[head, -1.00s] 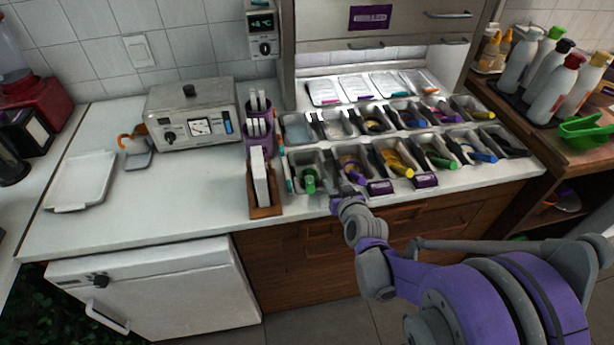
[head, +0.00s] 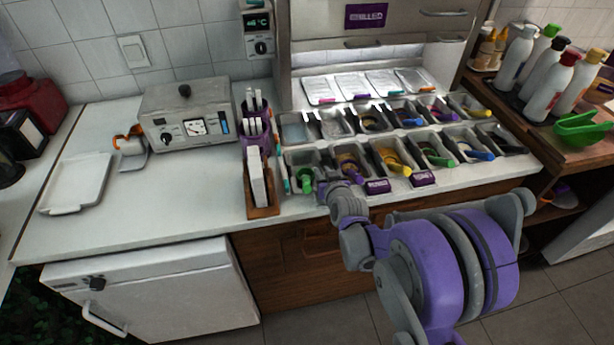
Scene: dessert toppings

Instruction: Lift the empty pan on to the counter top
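Two rows of small metal topping pans are set into the counter top (head: 150,205). The back-left pan (head: 294,130) looks pale inside, and I cannot tell whether it is empty. The front-left pan (head: 300,157) has a green-handled scoop (head: 306,181) in it; its contents are too small to make out. My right gripper (head: 322,184) is at the front edge of the front row, by the front-left pan and the pan with a purple scoop (head: 349,164). Its fingers are small and partly hidden by my wrist, so contact and opening are unclear. My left gripper is out of view.
A wooden holder (head: 263,207) with white cards stands just left of the pans. A metal appliance (head: 186,112) and a white tray (head: 76,184) are farther left. The counter between tray and holder is clear. Bottles (head: 545,75) stand at right.

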